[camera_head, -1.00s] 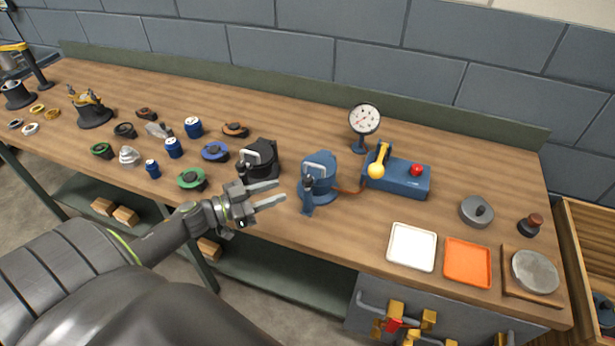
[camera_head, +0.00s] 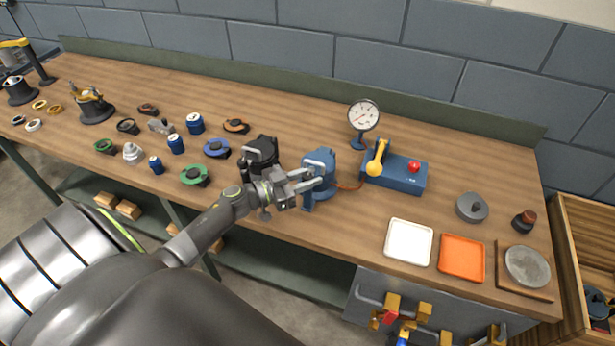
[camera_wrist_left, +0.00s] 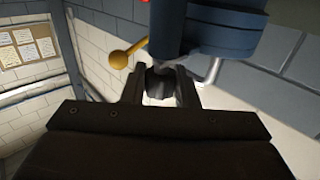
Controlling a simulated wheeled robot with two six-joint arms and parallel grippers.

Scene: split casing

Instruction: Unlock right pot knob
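Two pots stand side by side near the front edge of the bench: a black pot (camera_head: 262,148) on the left and a blue pot (camera_head: 320,160) on the right. My left gripper (camera_head: 314,178) is at the front left side of the blue pot, with its fingers apart. In the left wrist view the fingers (camera_wrist_left: 160,84) stand on either side of a dark knob (camera_wrist_left: 159,88) below the blue pot body (camera_wrist_left: 225,25). Whether they touch the knob cannot be told. In the head view the gripper hides the knob. My right gripper is not in view.
Right of the blue pot are a gauge (camera_head: 363,115) and a blue box (camera_head: 405,174) with a yellow lever (camera_head: 377,160) and red button. A white tray (camera_head: 409,242) and orange tray (camera_head: 462,258) lie farther right. Several rings, caps and cans cover the left side.

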